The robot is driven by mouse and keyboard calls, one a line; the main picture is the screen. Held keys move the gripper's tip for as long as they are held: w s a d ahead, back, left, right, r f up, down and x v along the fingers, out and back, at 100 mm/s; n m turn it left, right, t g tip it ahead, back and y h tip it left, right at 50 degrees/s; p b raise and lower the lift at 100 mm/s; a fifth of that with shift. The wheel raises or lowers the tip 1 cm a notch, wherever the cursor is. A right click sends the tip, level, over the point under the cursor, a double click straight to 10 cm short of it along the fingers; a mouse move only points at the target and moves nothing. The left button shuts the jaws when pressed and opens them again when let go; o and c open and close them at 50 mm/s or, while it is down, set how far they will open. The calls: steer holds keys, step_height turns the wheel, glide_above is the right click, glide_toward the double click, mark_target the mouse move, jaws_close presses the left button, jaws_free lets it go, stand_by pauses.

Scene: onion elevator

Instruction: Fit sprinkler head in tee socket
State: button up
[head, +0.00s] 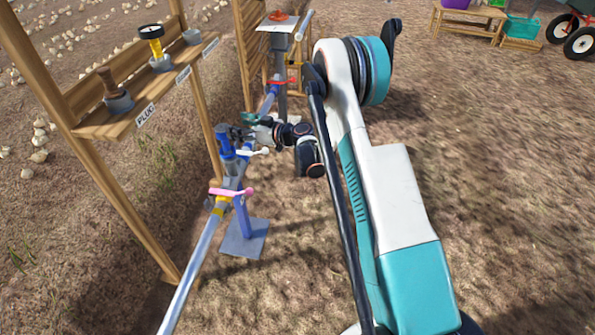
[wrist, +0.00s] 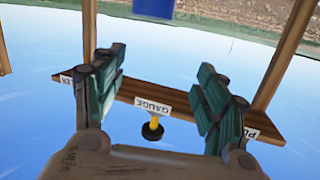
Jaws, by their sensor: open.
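The blue tee (head: 232,160) stands on the pipe line in the head view, with a darker blue upright part (head: 222,133) at its top. I cannot tell whether that part is the sprinkler head or the socket itself. No separate sprinkler head can be made out. My gripper (head: 249,120) is just right of the tee's top, its green fingers toward it. In the wrist view my gripper (wrist: 162,75) is open, with nothing held between its fingers. A blue piece (wrist: 154,8) shows at that view's top edge, cut off by the frame.
A wooden shelf (head: 128,110) at left carries a brown plug (head: 110,80), a yellow and black gauge (head: 154,43) and an empty grey holder (head: 192,37). A pink-handled valve (head: 232,191) sits in front of the tee on the pipe.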

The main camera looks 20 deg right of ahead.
steer(key=s+a+r+m+g+h, duration=0.1)
steer(key=s+a+r+g+h, duration=0.1)
steer(key=s+r, duration=0.75)
steer(key=s+a+r+m+g+h, duration=0.2)
steer(key=s+a+r, duration=0.1)
steer(key=s+r, duration=0.6)
steer(key=s+d+m+g+h, duration=0.1)
steer(key=s+d+m+h, duration=0.1)
steer(key=s, duration=1.2)
steer(key=s+d+m+h, duration=0.1)
steer(key=s+d+h, duration=0.3)
steer(key=s, duration=1.1)
steer(key=shift+d+r+m+g, duration=0.2)
steer(key=shift+r+m+g, duration=0.05)
steer(key=shift+m+g, duration=0.15)
